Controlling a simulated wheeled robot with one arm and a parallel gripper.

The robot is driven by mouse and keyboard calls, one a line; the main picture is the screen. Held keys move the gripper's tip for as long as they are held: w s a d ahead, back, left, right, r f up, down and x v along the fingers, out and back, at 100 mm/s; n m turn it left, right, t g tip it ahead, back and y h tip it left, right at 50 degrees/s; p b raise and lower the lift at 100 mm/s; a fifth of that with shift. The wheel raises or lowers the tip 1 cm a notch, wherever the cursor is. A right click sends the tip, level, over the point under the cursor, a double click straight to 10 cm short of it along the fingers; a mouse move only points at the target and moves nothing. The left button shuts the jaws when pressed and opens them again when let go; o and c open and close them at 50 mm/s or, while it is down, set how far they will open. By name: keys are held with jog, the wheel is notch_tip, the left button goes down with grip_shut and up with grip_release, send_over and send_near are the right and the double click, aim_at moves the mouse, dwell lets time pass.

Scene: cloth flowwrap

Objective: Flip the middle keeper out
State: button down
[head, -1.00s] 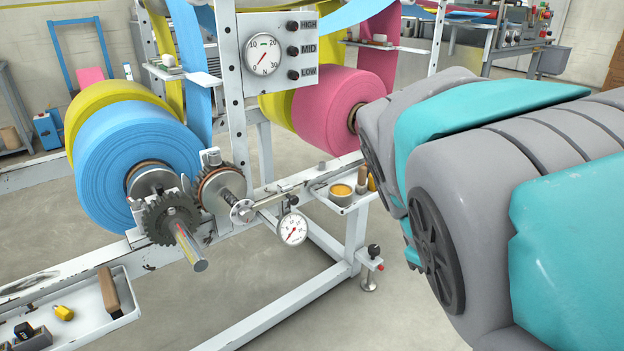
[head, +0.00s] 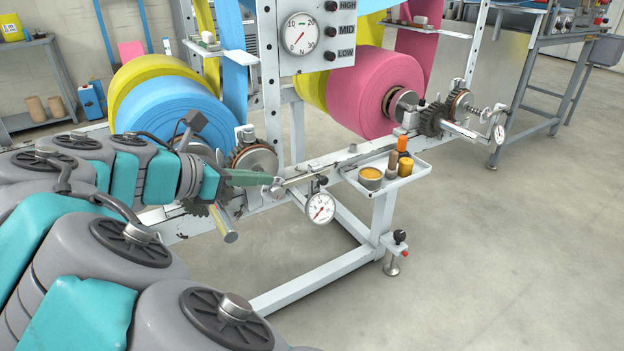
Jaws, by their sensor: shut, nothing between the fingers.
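My gripper (head: 272,181) shows as a slim grey-green finger shape at the end of my arm, in front of the lower left roll's shaft. Its fingers look closed, with nothing seen between them. Its tip is by the shaft's outer end, left of a hanging round gauge (head: 320,207); I cannot tell whether they touch. A toothed collar (head: 254,160) sits just behind the gripper, under a small pale block (head: 245,133). I cannot pick out a middle keeper with certainty. My arm covers the lower left part of the blue roll and much of the gear beside it.
A blue roll (head: 175,113) and a pink roll (head: 375,92) hang on the white frame. A panel with a dial (head: 300,34) stands above. A small tray (head: 405,178) holds a tin and bottles. The floor at the right is clear.

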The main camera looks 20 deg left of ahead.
aim_at(321, 180)
jog(key=shift+d, duration=0.1)
jog(key=x, duration=1.4)
